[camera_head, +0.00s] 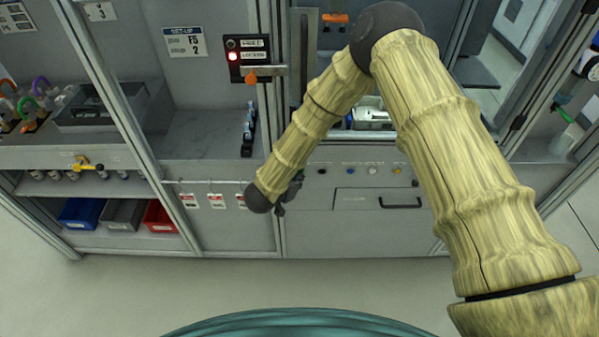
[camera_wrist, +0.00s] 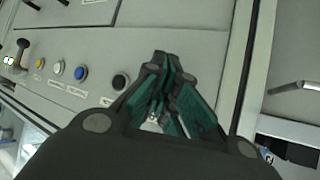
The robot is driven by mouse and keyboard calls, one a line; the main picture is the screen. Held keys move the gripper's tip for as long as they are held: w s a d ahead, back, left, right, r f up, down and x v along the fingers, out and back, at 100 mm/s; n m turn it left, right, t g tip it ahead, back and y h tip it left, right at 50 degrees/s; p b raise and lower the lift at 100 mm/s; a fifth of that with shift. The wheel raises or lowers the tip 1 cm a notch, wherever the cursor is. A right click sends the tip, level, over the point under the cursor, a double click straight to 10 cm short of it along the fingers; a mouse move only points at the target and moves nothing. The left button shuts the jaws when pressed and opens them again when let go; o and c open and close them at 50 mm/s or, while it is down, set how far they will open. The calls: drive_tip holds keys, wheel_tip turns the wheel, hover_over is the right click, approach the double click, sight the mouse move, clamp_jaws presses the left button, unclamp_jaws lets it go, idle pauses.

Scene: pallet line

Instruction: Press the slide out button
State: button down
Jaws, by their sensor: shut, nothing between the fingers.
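A row of round buttons sits on the grey front panel (camera_wrist: 62,95). From left to right in the wrist view they are yellow (camera_wrist: 40,64), white (camera_wrist: 58,68), blue (camera_wrist: 81,73) and black (camera_wrist: 120,81). Their small labels are too blurred to read, so I cannot tell which is slide out. In the head view they run the other way: black (camera_head: 322,171), blue (camera_head: 349,171), white (camera_head: 372,170), yellow (camera_head: 396,170). My gripper (camera_wrist: 164,62) is shut and empty, its tips just right of the black button in the wrist view. In the head view it is mostly hidden by my arm.
A drawer with a black handle (camera_head: 400,203) is below the buttons. A box with a red light and orange knob (camera_head: 250,76) is on the upper left. Blue, grey and red bins (camera_head: 82,213) stand on a low shelf. The floor in front is clear.

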drive_tip(key=shift+w, duration=0.45)
idle(0.5)
drive_tip(key=shift+s, duration=0.15)
drive_tip(key=shift+s+p, duration=0.3)
drive_tip(key=shift+s, duration=0.55)
drive_tip(key=s+p, duration=0.1)
drive_tip(key=s, duration=0.3)
drive_tip(key=shift+s, duration=0.4)
idle(0.8)
